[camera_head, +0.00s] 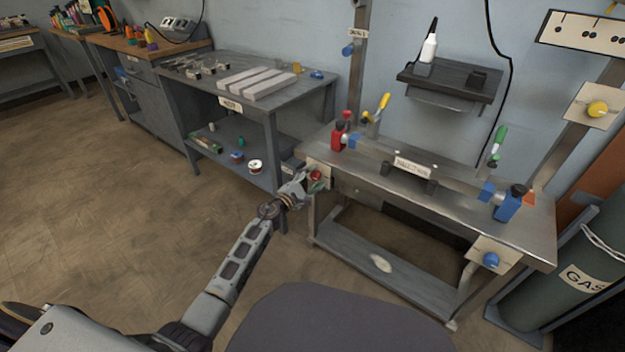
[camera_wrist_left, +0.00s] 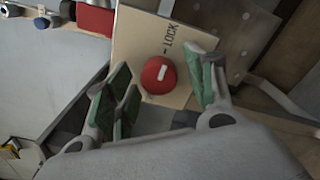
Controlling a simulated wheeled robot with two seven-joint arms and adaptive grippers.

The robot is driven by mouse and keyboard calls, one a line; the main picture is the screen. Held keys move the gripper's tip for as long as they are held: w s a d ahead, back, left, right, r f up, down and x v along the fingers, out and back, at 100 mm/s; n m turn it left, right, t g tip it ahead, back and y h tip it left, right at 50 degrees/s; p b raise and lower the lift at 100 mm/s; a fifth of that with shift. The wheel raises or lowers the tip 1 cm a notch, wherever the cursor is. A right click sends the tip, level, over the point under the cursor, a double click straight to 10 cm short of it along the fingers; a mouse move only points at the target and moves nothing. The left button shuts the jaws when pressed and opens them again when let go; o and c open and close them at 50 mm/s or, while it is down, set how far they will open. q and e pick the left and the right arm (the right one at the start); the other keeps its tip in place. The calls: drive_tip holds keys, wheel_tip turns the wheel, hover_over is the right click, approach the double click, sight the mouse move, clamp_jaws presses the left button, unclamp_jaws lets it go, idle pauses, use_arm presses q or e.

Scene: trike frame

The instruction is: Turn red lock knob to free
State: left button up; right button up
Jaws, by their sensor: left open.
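The red lock knob (camera_wrist_left: 158,75) is round with a pale pointer mark on its face. It sits on a cream plate (camera_wrist_left: 138,40) that reads "LOCK" with a dash beside the word. The mark on the knob points roughly toward that dash. In the head view the knob (camera_head: 316,175) is at the left front corner of the metal bench. My left gripper (camera_wrist_left: 160,92) is open, with green-padded fingers on either side of the knob; I cannot tell whether they touch it. My left gripper (camera_head: 303,185) also shows in the head view. My right gripper is out of view.
The metal bench (camera_head: 440,208) carries a red clamp (camera_head: 338,137) and a blue clamp (camera_head: 509,204). A blue knob (camera_head: 490,260) is on its right front plate. A grey table (camera_head: 235,85) stands close to the left. A gas cylinder (camera_head: 560,275) stands right. Floor at left is clear.

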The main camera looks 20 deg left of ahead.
use_arm(q)
drive_tip(key=shift+c, duration=0.3)
drive_tip(key=c, duration=1)
